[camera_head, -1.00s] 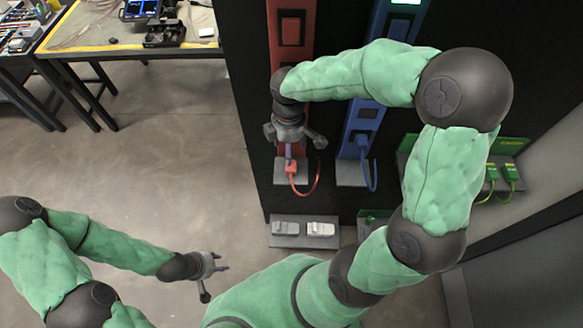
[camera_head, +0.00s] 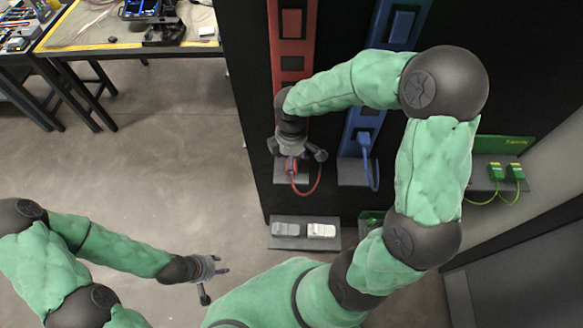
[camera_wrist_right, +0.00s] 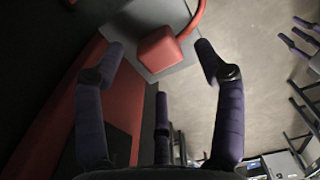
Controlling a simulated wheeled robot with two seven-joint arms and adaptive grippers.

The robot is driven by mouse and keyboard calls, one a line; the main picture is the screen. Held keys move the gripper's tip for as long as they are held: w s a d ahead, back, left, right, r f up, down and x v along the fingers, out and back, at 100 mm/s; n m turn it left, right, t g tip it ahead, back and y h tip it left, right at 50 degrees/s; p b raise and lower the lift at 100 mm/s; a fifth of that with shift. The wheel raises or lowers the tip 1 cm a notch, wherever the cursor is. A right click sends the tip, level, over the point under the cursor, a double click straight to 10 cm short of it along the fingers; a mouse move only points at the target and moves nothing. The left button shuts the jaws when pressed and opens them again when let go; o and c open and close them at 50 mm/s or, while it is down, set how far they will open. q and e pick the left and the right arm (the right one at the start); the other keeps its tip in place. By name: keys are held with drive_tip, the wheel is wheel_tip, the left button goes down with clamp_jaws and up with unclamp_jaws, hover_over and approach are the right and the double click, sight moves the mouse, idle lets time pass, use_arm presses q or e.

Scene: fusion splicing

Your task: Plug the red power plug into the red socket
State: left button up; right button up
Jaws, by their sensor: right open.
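The red plug (camera_wrist_right: 158,50) with its red cable (camera_wrist_right: 190,22) rests on a grey ledge, which shows in the right wrist view (camera_wrist_right: 180,66). In the head view its cable (camera_head: 319,178) loops to the right and my right gripper mostly hides the plug. My right gripper (camera_head: 294,158) is just above it. In the right wrist view my right gripper (camera_wrist_right: 160,65) has its fingers spread around the plug without visibly closing on it. My left gripper (camera_head: 215,272) is open and empty, low over the floor.
A blue strip (camera_head: 385,33) with a blue plug (camera_head: 364,140) stands to the right. Green plugs (camera_head: 516,172) sit on a ledge further right. A yellow-edged table (camera_head: 100,47) stands at the upper left. The floor at left is clear.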

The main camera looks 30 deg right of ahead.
wheel_tip(320, 180, down, 3)
drive_tip(key=shift+r+b, duration=0.15)
drive_tip(key=shift+b, duration=0.15)
drive_tip(key=shift+r, duration=0.1)
drive_tip(key=c, duration=1.2)
